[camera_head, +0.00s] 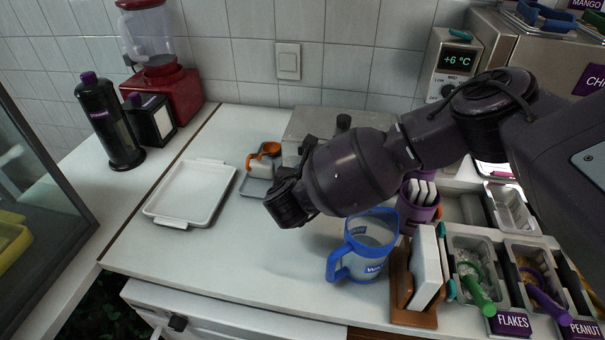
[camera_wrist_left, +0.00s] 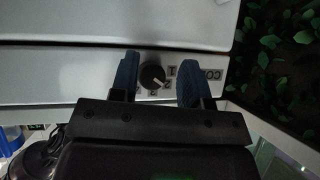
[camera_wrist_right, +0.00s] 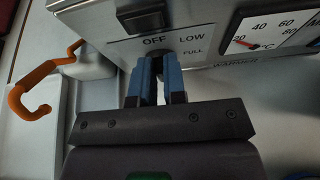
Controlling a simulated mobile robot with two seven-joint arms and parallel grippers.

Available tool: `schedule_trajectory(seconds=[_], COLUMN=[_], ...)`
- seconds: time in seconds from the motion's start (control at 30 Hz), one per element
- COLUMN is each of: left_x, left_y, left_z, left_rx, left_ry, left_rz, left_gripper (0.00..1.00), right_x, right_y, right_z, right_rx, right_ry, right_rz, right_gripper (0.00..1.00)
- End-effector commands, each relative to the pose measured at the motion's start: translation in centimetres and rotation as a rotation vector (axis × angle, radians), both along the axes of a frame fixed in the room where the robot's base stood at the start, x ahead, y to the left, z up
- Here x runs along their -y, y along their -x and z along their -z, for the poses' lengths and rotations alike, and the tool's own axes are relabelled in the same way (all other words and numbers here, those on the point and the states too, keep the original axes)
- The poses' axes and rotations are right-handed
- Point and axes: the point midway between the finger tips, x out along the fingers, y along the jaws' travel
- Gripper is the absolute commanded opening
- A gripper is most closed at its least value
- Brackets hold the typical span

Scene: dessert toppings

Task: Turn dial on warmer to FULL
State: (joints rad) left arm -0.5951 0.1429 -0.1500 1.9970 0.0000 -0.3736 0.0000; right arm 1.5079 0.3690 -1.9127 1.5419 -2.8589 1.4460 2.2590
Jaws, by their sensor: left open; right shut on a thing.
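The warmer is a grey metal box (camera_head: 310,125) at the back of the counter, partly hidden by my right arm. In the right wrist view its front panel (camera_wrist_right: 125,48) carries the words OFF, LOW and FULL. My right gripper (camera_wrist_right: 160,62) is at this panel, just below OFF and left of FULL, its blue fingers shut on the dial. The fingers cover the dial, so its pointer cannot be read. My left gripper (camera_wrist_left: 153,80) is open, with its fingers on either side of a black knob (camera_wrist_left: 152,76) on a white front; contact cannot be told.
A gauge (camera_wrist_right: 260,38) with a red needle sits right of the dial labels. An orange-handled utensil (camera_wrist_right: 35,88) is left of the warmer. A white tray (camera_head: 163,207), a blue-rimmed jug (camera_head: 372,238) and topping bins (camera_head: 478,245) stand on the counter. The front middle is clear.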

Motion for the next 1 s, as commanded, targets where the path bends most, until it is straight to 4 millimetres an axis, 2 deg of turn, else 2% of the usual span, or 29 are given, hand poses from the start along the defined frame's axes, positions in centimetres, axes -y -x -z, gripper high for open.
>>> schedule_trajectory(seconds=[0.27, 0.63, 1.0], left_x=[0.1, 0.6, 0.5], left_y=[0.5, -0.7, 0.2], left_z=[2.1, 4.0, 7.5], left_rx=[-0.024, -0.031, -0.084], left_ry=[0.0, -0.001, -0.007], left_rz=[0.002, 0.021, 0.033], left_gripper=[0.43, 0.43, 0.43], right_x=[0.3, 0.6, 0.9], right_y=[0.0, 0.1, 0.1], right_z=[0.7, 0.9, 1.3], right_rx=[0.019, 0.056, 0.083], right_ry=[-0.126, -0.325, -0.473], right_rz=[-0.002, -0.001, 0.002], right_gripper=[0.0, 0.0, 0.0])
